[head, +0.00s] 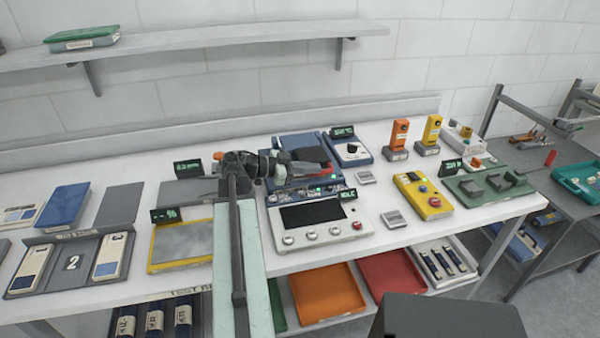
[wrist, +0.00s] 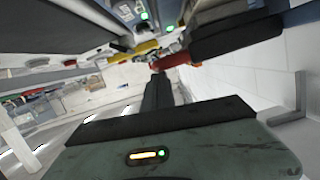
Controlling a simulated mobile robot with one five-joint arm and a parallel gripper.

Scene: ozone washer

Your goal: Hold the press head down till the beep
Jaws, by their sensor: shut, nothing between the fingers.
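A blue bench machine (head: 295,141) stands behind a white control box (head: 311,237) near the middle of the bench. My gripper (head: 322,165) reaches over the machine from the left. It looks shut and empty. My arm and gripper hide much of the machine, so I cannot pick out its press head clearly or tell whether the gripper touches it. In the wrist view, my gripper's dark fingers (wrist: 160,88) are together. A small green light (head: 318,189) shows on the machine's front. The box's small sign (head: 349,195) seems to read IDLE.
A blue-grey unit (head: 350,152) stands right of the machine. Farther right are orange (head: 399,134) and yellow (head: 432,130) upright devices and a yellow box (head: 423,196). Left lies a yellow-edged plate (head: 180,244). A shelf (head: 200,40) runs above.

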